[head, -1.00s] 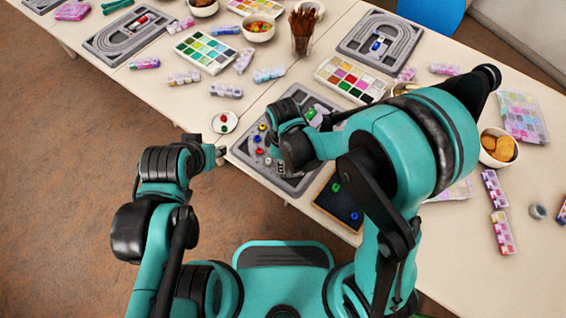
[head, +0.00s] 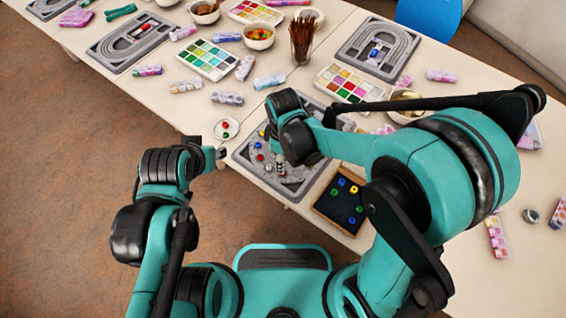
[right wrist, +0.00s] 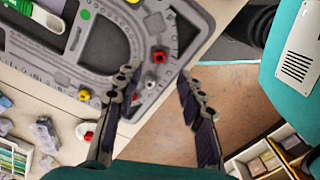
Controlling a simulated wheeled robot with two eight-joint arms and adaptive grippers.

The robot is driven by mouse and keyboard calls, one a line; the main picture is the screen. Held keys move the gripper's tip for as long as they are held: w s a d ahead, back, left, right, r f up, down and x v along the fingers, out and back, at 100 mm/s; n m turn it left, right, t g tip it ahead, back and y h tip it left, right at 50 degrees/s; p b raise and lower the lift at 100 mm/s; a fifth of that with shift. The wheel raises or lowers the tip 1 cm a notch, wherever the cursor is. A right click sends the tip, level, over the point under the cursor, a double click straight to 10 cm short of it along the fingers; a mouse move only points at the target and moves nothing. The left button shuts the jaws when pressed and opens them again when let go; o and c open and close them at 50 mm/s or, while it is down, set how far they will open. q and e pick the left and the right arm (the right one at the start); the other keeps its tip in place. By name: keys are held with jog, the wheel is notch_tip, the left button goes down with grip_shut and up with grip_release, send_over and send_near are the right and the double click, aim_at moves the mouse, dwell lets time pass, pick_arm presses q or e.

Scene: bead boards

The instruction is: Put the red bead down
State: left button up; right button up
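A red bead (right wrist: 160,57) sits on the grey bead board near its edge, just beyond and between the fingertips of my right gripper (right wrist: 157,74) in the right wrist view. The fingers are spread wide with nothing between them. The grey bead board (head: 243,154) lies in front of me in the head view, partly covered by my right wrist. Another red bead (head: 259,157) shows on its left part. My left gripper (head: 217,155) is left of the board, off the table edge; its fingers are too small to read.
A white dish (head: 234,134) with red and green beads stands by the board's left corner. A dark tray (head: 330,208) with several coloured beads lies to the right. Paint palettes (head: 208,59) and a brush cup (head: 302,52) stand farther back.

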notch_tip(320, 180, up, 5)
jog(key=p, duration=0.2)
jog(key=s+d+r+m+t, duration=0.2)
jog(key=d+r+m+t, duration=0.1)
jog(key=d+r+m, duration=0.2)
jog(key=s+d+r+m+t, duration=0.3)
jog(key=d+r+m+t, duration=0.1)
jog(key=d+m, duration=0.6)
jog(key=d+r, duration=0.1)
jog(key=d, duration=0.1)
jog(key=shift+d+r, duration=0.35)
